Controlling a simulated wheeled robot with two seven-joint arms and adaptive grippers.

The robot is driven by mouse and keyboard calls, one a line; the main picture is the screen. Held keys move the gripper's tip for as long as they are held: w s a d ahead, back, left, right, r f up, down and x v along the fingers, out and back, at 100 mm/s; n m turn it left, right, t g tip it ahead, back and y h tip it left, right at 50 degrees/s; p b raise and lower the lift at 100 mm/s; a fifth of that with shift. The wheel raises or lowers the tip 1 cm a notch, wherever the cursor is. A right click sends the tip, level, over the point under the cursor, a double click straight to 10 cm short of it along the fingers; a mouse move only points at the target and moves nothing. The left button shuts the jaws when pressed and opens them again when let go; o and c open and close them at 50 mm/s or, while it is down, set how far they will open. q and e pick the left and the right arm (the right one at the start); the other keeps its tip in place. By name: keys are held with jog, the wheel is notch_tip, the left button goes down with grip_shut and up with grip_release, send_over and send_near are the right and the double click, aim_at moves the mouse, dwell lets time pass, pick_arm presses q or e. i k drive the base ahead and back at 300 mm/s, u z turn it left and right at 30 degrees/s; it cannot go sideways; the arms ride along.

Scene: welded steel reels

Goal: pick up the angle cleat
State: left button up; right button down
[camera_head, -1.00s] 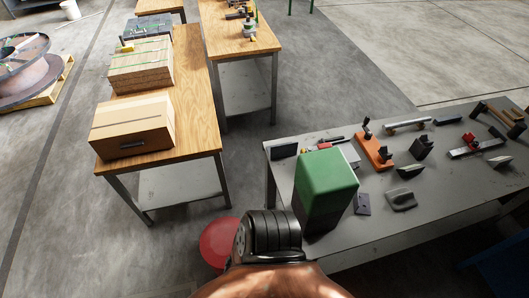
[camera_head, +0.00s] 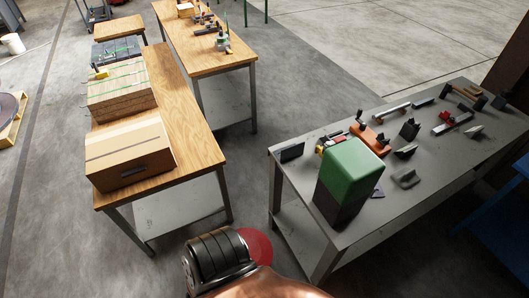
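I cannot tell for sure which small part is the angle cleat. On the grey steel table (camera_head: 440,160) at right, a dark angular piece (camera_head: 409,130) stands behind a dark wedge-like piece (camera_head: 404,151). A grey bent piece (camera_head: 405,178) lies closer to the front edge. A flat dark plate (camera_head: 378,193) is partly hidden by the green-topped block. Neither gripper shows in the head view. A black ribbed joint and copper-coloured surface at the bottom look like mine.
A tall green-topped block (camera_head: 350,170) stands near the grey table's left end. An orange tool (camera_head: 370,138) and a small dark upright plate (camera_head: 291,152) are behind it. A cardboard box (camera_head: 130,155) sits on a wooden table at left. Open floor lies between the tables.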

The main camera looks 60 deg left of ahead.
aim_at(289, 152)
jog(key=u, duration=0.9)
jog(key=i, duration=0.35)
